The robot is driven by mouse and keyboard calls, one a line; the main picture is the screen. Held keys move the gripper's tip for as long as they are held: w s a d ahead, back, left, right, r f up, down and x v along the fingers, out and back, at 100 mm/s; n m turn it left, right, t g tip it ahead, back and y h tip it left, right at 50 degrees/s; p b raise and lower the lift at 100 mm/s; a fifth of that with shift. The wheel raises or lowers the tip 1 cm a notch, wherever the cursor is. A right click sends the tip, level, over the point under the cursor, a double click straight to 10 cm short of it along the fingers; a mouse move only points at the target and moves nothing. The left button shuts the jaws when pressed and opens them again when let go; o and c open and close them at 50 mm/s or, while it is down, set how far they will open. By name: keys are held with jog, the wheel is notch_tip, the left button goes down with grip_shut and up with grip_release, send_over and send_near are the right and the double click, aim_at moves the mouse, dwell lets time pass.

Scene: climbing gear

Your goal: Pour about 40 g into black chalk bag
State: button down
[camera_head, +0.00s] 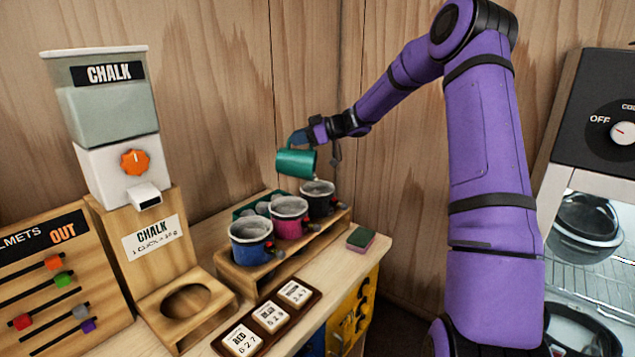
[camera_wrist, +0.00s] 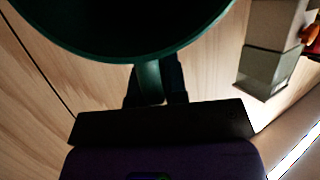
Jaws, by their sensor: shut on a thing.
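A green mug (camera_head: 297,162) is tilted above the black chalk bag (camera_head: 319,197), with its mouth facing right and down toward the bag. A pale bit shows at the mug's lip, over the bag. My gripper (camera_head: 301,137) is shut on the mug's handle. In the wrist view the mug (camera_wrist: 135,35) fills the top, and its handle (camera_wrist: 150,82) sits between my fingers (camera_wrist: 155,88). The black bag stands upright at the right end of a wooden rack (camera_head: 262,278). How much chalk is in the mug or the black bag cannot be told.
A pink bag (camera_head: 289,219) and a blue bag (camera_head: 252,243) stand in the same rack, left of the black one. A chalk dispenser (camera_head: 110,130) with an orange knob stands at left. A sponge (camera_head: 361,239) lies right of the rack. Number plaques (camera_head: 270,316) lie in front.

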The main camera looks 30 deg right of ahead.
jog(key=shift+s+d+r+t+y+b, duration=0.25)
jog(key=shift+s+d+t+y+b, duration=0.4)
jog(key=shift+s+d+y, duration=0.25)
dwell(2.0)
jog(key=w+a+g+h, duration=0.1)
jog(key=w+a+f+g+h, duration=0.1)
jog(key=w+a, duration=0.1)
jog(key=shift+a+h, duration=0.2)
jog(key=shift+h, duration=0.2)
jog(key=shift+w+f+g, duration=0.1)
jog(key=shift+g, duration=0.15)
